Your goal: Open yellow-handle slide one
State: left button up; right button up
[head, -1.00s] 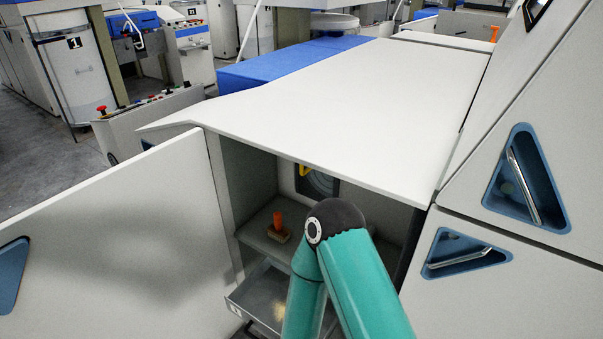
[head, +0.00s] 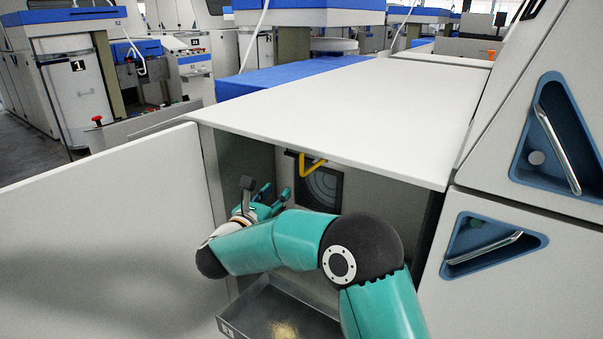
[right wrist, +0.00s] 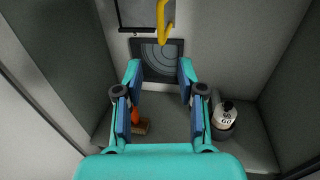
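The yellow handle (head: 313,168) hangs bent at the top of the back wall inside the open cabinet. It also shows at the top of the right wrist view (right wrist: 161,22). A dark square plate with concentric rings (head: 322,187) is just below and behind it. My right gripper (head: 277,192) is inside the cabinet opening, left of the handle in the head view. In the right wrist view its two fingers are spread (right wrist: 160,70) with nothing between the tips, pointing toward the ringed plate and below the handle. My left gripper is out of view.
An orange-handled brush (right wrist: 138,123) and a labelled container (right wrist: 224,118) stand on the cabinet floor. A metal tray (head: 262,316) sits low in front. The white lid (head: 350,105) overhangs the opening; an open white door (head: 100,220) stands at left.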

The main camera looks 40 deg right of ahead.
aim_at(301, 166)
jog(key=p+x, duration=0.3)
jog(key=x, duration=1.3)
jog(key=shift+d+p, duration=0.15)
jog(key=shift+p, duration=0.15)
grip_shut()
